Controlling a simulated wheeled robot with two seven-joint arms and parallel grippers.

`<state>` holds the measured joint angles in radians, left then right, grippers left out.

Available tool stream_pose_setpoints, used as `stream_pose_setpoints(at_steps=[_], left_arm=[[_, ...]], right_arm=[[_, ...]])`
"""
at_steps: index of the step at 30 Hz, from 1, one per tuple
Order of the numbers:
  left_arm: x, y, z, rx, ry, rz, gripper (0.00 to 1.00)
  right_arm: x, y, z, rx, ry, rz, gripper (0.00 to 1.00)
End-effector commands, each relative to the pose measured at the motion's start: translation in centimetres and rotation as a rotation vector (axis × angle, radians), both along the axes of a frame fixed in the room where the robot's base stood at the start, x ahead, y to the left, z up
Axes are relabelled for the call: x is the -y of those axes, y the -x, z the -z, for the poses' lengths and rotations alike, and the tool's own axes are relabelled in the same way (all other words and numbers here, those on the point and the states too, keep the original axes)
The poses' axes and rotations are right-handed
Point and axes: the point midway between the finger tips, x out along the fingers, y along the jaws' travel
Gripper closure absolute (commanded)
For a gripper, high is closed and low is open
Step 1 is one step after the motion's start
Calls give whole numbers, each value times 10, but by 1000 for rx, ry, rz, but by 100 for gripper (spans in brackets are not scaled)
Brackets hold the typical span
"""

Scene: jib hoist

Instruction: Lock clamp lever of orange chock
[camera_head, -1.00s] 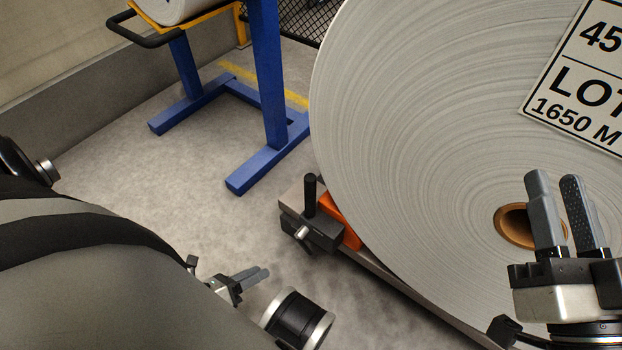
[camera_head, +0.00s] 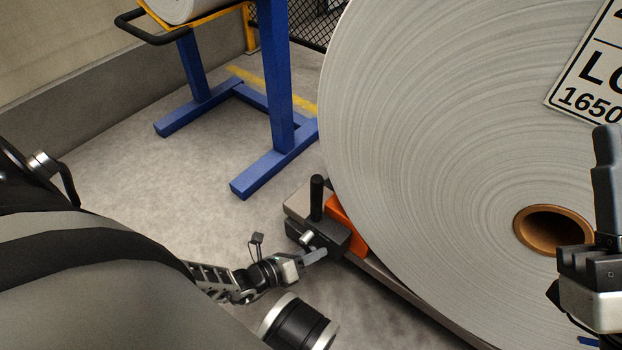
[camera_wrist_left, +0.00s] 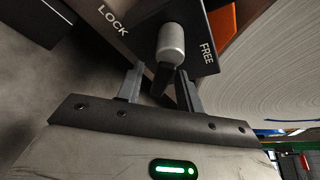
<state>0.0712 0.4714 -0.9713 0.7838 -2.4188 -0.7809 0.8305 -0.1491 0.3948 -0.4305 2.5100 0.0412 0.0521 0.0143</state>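The orange chock (camera_head: 345,224) sits against the foot of the big paper roll. Its dark clamp block (camera_head: 330,240) carries an upright black handle (camera_head: 316,198) and a short silver-ended lever (camera_head: 307,237). In the left wrist view the lever's silver end (camera_wrist_left: 171,42) lies between the LOCK and FREE marks, nearer FREE. My left gripper (camera_head: 318,256) is at the block. In the left wrist view its fingers (camera_wrist_left: 158,88) are apart, just below the silver end, with a dark part between them; contact is unclear. My right gripper (camera_head: 607,180) is cut by the right edge, empty as far as seen.
The large paper roll (camera_head: 430,130) with a brown core (camera_head: 550,230) fills the right side, above a low rail. A blue stand (camera_head: 280,110) is behind on the left. The grey floor (camera_head: 130,180) between is clear.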

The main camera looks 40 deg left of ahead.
Motion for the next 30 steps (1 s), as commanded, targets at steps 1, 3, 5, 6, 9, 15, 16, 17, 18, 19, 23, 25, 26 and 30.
stream_pose_setpoints(at_steps=[1, 3, 5, 6, 9, 15, 16, 17, 18, 19, 23, 25, 26, 30], left_arm=[[0, -1, 0, 0, 0, 0, 64], [0, -1, 0, -1, 0, -1, 64], [0, 0, 0, -1, 0, -1, 64], [0, 0, 0, -1, 0, -1, 64], [0, 0, 0, 0, 0, 0, 83], [0, 0, 0, 0, 0, 0, 100], [0, 0, 0, 0, -1, 0, 100], [0, 0, 0, 0, -2, 0, 100], [0, 0, 0, 0, -5, 0, 100], [0, 0, 0, 0, -9, 0, 100], [-1, 0, 1, 2, -42, 0, 100], [-2, 1, 2, 4, -71, 0, 100], [-2, 0, 3, 5, -86, 0, 100], [-5, 1, 5, 11, -180, 0, 100]], right_arm=[[0, 0, 0, 3, 1, 1, 69], [0, 0, 0, 3, 1, 1, 69], [0, 0, 0, 3, 1, 1, 69], [0, 0, 0, 3, 1, 1, 69], [0, 0, 0, 3, 1, 0, 69], [0, 0, 0, 2, 1, 0, 69], [0, 0, 0, 2, 1, 0, 69], [0, 0, 0, 2, 1, 0, 69], [0, 0, 0, 2, 1, 0, 69], [0, 0, 0, 2, 1, 0, 69], [0, 0, 0, 2, 1, 0, 69], [0, 0, 0, 2, 1, 0, 69], [0, 0, 0, 2, 1, 0, 69], [0, 0, 0, 1, 0, 0, 69]])
